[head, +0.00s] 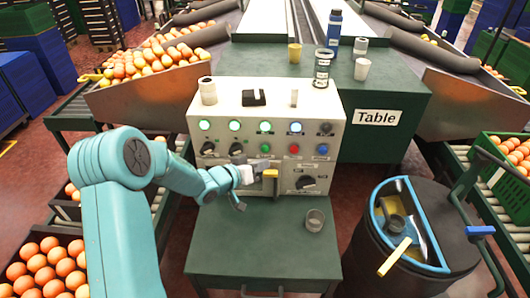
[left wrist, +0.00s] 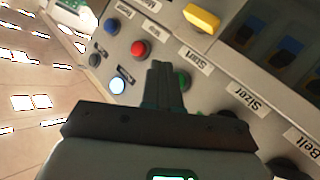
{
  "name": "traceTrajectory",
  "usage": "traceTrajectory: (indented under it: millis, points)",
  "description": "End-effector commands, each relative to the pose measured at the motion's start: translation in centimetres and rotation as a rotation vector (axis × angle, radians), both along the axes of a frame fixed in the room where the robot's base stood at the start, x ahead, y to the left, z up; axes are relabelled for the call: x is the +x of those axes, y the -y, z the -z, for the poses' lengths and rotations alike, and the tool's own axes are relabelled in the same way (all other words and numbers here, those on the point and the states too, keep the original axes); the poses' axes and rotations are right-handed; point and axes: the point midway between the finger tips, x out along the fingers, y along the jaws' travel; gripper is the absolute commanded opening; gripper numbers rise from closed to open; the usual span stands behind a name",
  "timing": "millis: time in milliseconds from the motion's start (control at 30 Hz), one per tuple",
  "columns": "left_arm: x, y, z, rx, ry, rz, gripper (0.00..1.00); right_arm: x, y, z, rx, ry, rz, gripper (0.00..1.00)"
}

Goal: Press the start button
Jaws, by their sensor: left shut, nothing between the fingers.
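The control panel (head: 225,112) stands on the green table, with a row of lit lamps above knobs and buttons. The green start button (head: 265,148) is in its middle, left of the red button (head: 294,149) and blue button (head: 322,150). My left gripper (head: 256,165) is shut and empty, just below the green button in the head view. In the left wrist view, the closed fingers (left wrist: 160,68) partly hide the green button (left wrist: 185,80), beside the "Start" label (left wrist: 194,60). I cannot tell whether they touch it. My right gripper is not in view.
A yellow handle (head: 270,175) sits on the panel close to my left gripper. Small cups and a blue bottle (head: 334,30) stand on and behind the panel. A dark bin (head: 415,245) is at right.

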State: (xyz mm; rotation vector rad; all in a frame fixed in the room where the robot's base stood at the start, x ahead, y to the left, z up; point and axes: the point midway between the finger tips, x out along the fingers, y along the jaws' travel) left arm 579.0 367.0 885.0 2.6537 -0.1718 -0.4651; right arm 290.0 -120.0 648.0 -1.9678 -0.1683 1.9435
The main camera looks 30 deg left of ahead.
Motion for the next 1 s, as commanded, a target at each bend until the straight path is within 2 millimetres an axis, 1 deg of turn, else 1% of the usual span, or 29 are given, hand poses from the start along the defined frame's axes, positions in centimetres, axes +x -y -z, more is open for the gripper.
traceTrajectory:
  millis: [33, 133, 300, 1000]
  points:
    - [-0.5, 0.3, 0.1, 0.000, 0.000, 0.000, 0.00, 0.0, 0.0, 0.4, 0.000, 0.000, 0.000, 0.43]
    - [-1.3, 0.8, 0.1, -0.001, 0.001, 0.002, 0.00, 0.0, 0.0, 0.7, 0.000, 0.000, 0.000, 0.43]
    - [-2.1, 1.3, 0.0, 0.000, 0.000, 0.001, 0.00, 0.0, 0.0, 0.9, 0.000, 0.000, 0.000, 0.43]
    - [-2.1, 1.3, 0.0, 0.000, 0.000, 0.000, 0.00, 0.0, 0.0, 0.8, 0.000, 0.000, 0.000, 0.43]
